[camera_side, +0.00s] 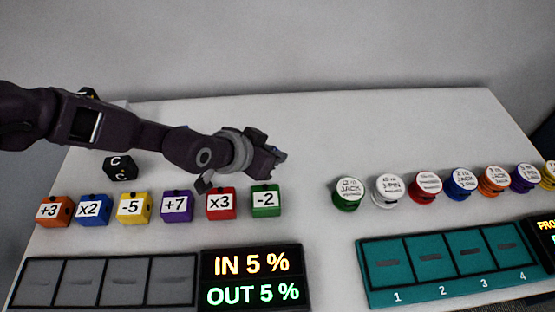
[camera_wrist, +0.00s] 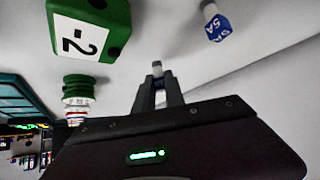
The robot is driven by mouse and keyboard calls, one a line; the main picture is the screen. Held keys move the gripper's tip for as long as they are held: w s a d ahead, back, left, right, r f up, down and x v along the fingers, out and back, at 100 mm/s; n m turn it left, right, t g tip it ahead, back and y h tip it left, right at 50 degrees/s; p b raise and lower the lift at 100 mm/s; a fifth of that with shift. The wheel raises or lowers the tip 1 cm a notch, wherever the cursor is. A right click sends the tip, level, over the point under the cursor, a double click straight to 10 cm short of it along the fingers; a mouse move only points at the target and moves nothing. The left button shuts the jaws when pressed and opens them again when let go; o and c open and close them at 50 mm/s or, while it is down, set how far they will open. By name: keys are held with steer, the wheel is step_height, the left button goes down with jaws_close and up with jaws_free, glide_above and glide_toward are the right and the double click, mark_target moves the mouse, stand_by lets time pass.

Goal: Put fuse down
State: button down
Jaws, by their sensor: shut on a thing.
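My gripper (camera_wrist: 157,82) reaches out over the white table, left of its middle in the side view (camera_side: 274,158). In the wrist view its narrow fingers are shut on a small fuse (camera_wrist: 157,69). Only a pale grey-white end of this fuse shows between the fingertips, and its label is hidden. Another fuse (camera_wrist: 218,28), blue with a grey cap and marked 5A, stands apart from the fingers in the wrist view. In the side view the fuses are hidden or too small to make out. I cannot tell whether the held fuse touches the table.
A green "-2" block (camera_side: 266,201) is close to my gripper, at the end of a row of coloured blocks. A black block (camera_side: 120,168) sits behind. Coloured reels stand right, including a green one (camera_side: 347,194). Grey (camera_side: 108,256) and teal (camera_side: 385,243) slot panels lie in front. The back is clear.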

steer(key=shift+f, duration=1.1)
steer(key=shift+f, duration=0.15)
steer(key=c, duration=1.4)
jaws_free()
steer(key=shift+r, duration=0.3)
steer(key=v, duration=1.2)
steer(key=shift+f, duration=0.1)
